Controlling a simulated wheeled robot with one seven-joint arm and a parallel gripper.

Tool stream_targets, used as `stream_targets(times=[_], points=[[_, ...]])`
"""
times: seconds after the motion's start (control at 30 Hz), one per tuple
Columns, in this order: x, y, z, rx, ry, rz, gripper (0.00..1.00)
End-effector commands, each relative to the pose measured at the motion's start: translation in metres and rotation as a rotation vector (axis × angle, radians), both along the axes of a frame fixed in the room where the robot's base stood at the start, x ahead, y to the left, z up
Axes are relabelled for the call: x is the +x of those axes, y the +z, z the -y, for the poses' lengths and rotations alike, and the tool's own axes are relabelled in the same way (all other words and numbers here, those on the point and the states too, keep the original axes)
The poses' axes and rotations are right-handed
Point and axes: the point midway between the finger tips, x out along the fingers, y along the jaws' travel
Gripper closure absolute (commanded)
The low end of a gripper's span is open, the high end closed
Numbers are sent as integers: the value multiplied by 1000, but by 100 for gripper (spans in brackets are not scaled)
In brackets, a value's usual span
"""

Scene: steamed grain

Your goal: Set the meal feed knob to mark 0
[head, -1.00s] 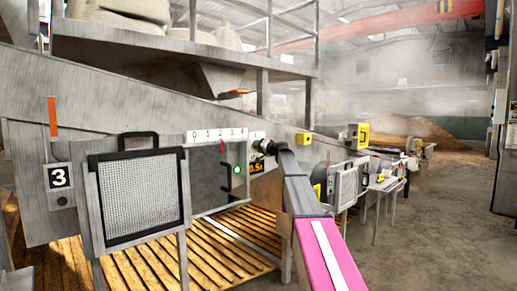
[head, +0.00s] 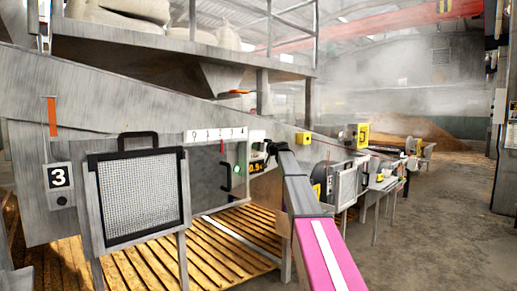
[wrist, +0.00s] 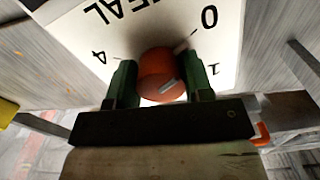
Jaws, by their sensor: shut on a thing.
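The meal feed knob (wrist: 158,66) is a round orange-red knob on a white dial plate (wrist: 75,32) in the wrist view. The plate shows "MEAL" and the marks 0, 1 and 4, turned upside down. In the head view my gripper (head: 262,152) is at the machine's front panel, and my arm hides the knob.
A mesh screen with a black handle (head: 138,195) stands left, near a number 3 plate (head: 59,178). A numbered scale strip (head: 216,135), a green light (head: 237,169) and a partly covered display (head: 257,168) are left of my arm. Open floor lies right.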

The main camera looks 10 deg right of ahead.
Motion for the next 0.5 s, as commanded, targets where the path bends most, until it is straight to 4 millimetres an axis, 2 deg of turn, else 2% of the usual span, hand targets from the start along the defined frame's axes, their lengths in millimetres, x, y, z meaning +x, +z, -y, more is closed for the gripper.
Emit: stream_targets(times=[0.43, 0.47, 0.5], points=[[-1, -2, 0, -13, 2, 5, 77], [-1, -2, 0, -13, 2, 5, 47], [-1, -2, 0, -12, 2, 5, 34]])
